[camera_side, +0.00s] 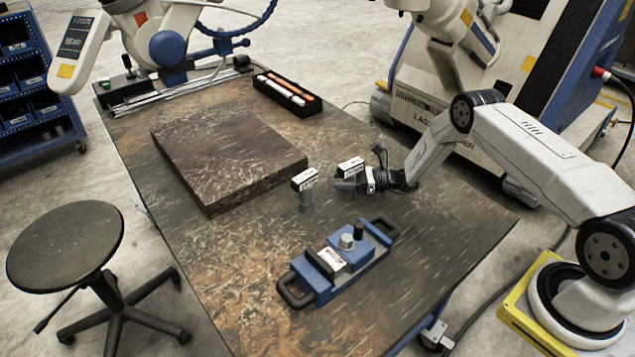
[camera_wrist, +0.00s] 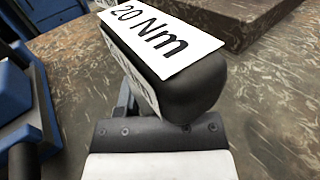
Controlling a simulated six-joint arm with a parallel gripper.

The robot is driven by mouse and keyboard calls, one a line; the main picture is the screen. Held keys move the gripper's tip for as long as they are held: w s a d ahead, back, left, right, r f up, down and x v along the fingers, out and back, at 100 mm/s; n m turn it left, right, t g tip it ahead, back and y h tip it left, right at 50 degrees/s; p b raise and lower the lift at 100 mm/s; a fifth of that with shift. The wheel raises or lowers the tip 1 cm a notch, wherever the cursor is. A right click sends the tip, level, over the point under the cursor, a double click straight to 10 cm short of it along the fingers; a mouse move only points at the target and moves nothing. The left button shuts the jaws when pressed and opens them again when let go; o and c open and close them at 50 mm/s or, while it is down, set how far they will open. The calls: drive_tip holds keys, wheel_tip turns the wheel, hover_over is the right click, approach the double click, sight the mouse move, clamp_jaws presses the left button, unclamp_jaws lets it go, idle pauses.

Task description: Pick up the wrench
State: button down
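Two small dark tools with white labels stand upright on the workbench, and their heads show in the side view: one on the left (camera_side: 305,180) and one on the right (camera_side: 350,165). Which of them is the wrench cannot be told for sure. My gripper (camera_side: 347,184) is low over the bench, right against or just in front of the right tool and a short gap from the left one. In the wrist view a black tool head labelled "20 Nm" (camera_wrist: 165,45) fills the space just ahead of my gripper. It hides most of the fingers and any contact.
A blue device (camera_side: 340,262) with black handles lies nearer on the workbench (camera_side: 240,270). A thick dark slab (camera_side: 228,150) lies at left and a black tray (camera_side: 287,93) with orange-and-white sticks behind. The bench's right end is clear.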

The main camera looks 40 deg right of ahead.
drive_tip(key=shift+r, duration=0.2)
idle(0.3)
drive_tip(key=shift+r, duration=0.95)
drive_tip(key=s+a+r, duration=0.1)
drive_tip(key=s+r, duration=0.9)
drive_tip(key=s, duration=0.4)
drive_tip(key=shift+r, duration=0.4)
drive_tip(key=shift+a, duration=0.1)
drive_tip(key=s+a+r+n+g+y, duration=0.1)
drive_tip(key=s+a+n+g, duration=0.1)
drive_tip(key=a+n+g, duration=0.4)
drive_tip(key=s+a+r+n+g, duration=0.2)
drive_tip(key=a+n+g, duration=0.5)
drive_tip(key=g, duration=0.6)
drive_tip(key=shift+a+y, duration=0.4)
drive_tip(key=shift+a, duration=0.6)
